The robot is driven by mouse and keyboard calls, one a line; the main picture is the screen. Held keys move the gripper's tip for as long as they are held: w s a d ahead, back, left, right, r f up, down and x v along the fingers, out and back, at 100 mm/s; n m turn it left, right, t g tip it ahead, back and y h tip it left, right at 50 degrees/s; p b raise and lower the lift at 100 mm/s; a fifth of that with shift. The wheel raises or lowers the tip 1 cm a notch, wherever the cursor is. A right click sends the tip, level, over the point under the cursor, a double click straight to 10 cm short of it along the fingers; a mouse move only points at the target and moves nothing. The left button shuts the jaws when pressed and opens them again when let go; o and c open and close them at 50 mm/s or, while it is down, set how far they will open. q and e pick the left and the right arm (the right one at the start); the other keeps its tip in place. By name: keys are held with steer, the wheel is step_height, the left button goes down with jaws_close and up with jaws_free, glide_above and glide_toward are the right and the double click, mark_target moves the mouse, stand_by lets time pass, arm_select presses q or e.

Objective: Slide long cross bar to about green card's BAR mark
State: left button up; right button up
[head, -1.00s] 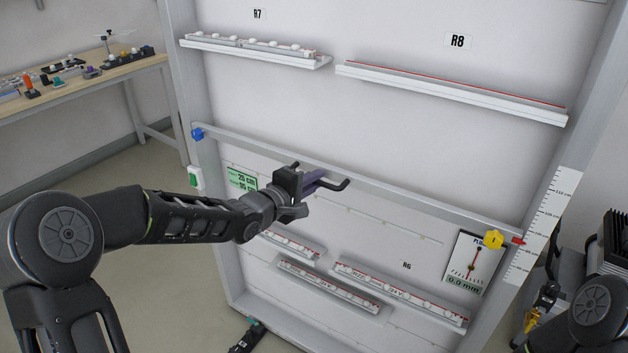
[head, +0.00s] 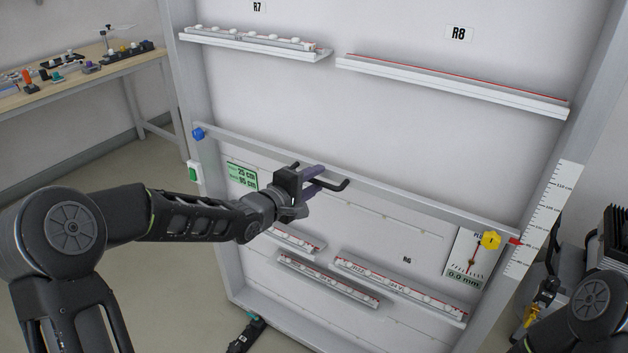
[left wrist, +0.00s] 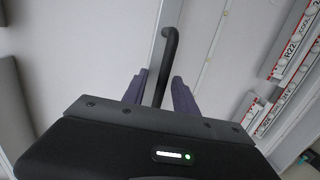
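The long grey cross bar (head: 420,203) spans the tall frame, sloping down rightward in the head view. A blue knob (head: 198,133) is at its left end and a yellow knob (head: 491,240) near its right. A red pointer (head: 516,242) meets the white ruler (head: 545,215); its exact reading is too small. A black bent handle (head: 340,186) sticks out from the bar. My left gripper (head: 318,179) is open, its purple fingers on either side of the handle (left wrist: 160,80), with gaps visible in the wrist view. The green card (head: 242,176) shows 25 cm and 95 cm. My right gripper is out of view.
Shelf rails R7 (head: 255,44) and R8 (head: 450,87) are above the bar. Lower rails (head: 400,290) sit below it. A dial card (head: 466,258) reads 0.0 mm. A workbench (head: 90,78) stands left; dark equipment (head: 608,240) stands right.

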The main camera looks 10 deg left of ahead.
arm_select(q)
steer(key=v, duration=0.7)
steer(key=shift+s+a, duration=0.15)
steer(key=shift+s, duration=0.25)
steer(key=s+d+f+m+g+y, duration=0.15)
steer(key=s+f+m, duration=0.25)
steer(key=f, duration=0.6)
steer(key=s+f+m+g+y, duration=0.1)
steer(key=s+f+m+g, duration=0.25)
steer(key=f, duration=0.75)
steer(key=s+d+f+m+g, duration=0.1)
steer(key=s+d+f+g, duration=0.2)
steer(key=s+f, duration=0.3)
steer(key=s+d+f+m+g+p, duration=0.1)
steer(key=s+d+f+m+g, duration=0.1)
steer(key=s+f, duration=0.4)
steer(key=s+d+f+m+g, duration=0.1)
steer(key=s+d+f+g, duration=0.2)
steer(key=s, duration=1.1)
steer(key=d+f+h, duration=0.1)
steer(key=d+f, duration=0.2)
steer(key=shift+s+d+g, duration=0.25)
steer(key=shift+d+g, duration=0.15)
